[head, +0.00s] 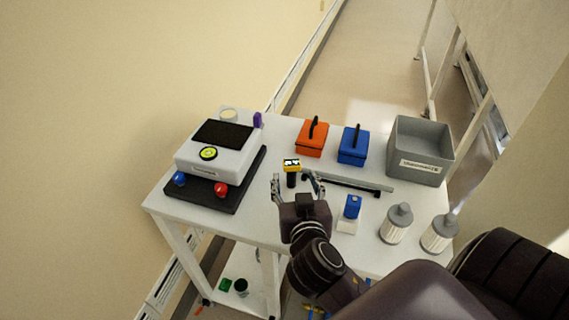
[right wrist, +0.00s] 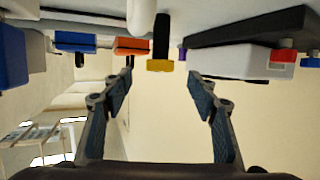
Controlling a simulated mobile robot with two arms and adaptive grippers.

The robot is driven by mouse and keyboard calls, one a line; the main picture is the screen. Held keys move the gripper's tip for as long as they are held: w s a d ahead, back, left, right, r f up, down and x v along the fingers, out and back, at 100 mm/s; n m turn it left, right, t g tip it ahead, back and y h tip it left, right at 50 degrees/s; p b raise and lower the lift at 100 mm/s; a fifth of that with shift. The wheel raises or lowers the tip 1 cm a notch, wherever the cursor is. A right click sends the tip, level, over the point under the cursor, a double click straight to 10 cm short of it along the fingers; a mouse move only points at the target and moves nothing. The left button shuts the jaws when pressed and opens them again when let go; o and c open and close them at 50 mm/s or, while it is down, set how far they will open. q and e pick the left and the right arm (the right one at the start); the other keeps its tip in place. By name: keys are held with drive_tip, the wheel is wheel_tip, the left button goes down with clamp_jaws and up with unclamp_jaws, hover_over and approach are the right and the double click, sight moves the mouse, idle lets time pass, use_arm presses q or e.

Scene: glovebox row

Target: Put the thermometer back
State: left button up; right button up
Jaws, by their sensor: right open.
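The likely thermometer, a black-handled device with a yellow head and small display (head: 291,166), stands on the white table (head: 268,140). In the right wrist view its yellow head (right wrist: 160,65) and black handle (right wrist: 161,35) show between the fingers, a little beyond the tips. My right gripper (head: 297,184) is open, its fingers spread to either side just in front of the device. It also shows open and empty in the right wrist view (right wrist: 161,74). The device's lower end is partly hidden by the gripper in the head view. My left gripper is not in view.
Left is a white instrument (head: 210,165) on a black base. Behind are an orange box (head: 311,142), a blue box (head: 353,150) and a grey bin (head: 436,136). Right are a dark-and-grey bar (head: 370,186), a blue-topped item (head: 351,208) and two bottles (head: 396,226) (head: 439,236).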

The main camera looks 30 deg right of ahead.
sight(292, 165)
drive_tip(key=shift+x, duration=1.05)
drive_tip(key=shift+w+d+r+p, duration=0.15)
drive_tip(key=shift+w+d+p, duration=0.05)
drive_tip(key=shift+w+p, duration=0.35)
drive_tip(key=p+x, duration=0.2)
drive_tip(key=x, duration=0.2)
drive_tip(key=shift+w+d, duration=0.1)
drive_tip(key=shift+d, duration=0.05)
drive_tip(key=shift+w+d, duration=0.1)
drive_tip(key=shift+w, duration=0.05)
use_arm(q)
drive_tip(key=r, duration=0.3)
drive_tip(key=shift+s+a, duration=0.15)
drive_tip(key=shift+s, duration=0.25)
use_arm(e)
drive_tip(key=shift+c, duration=0.2)
drive_tip(key=shift+f, duration=0.2)
drive_tip(key=c, duration=0.8)
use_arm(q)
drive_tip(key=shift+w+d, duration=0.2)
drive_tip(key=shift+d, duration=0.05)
use_arm(e)
drive_tip(key=c, duration=0.6)
drive_tip(key=shift+r, duration=0.1)
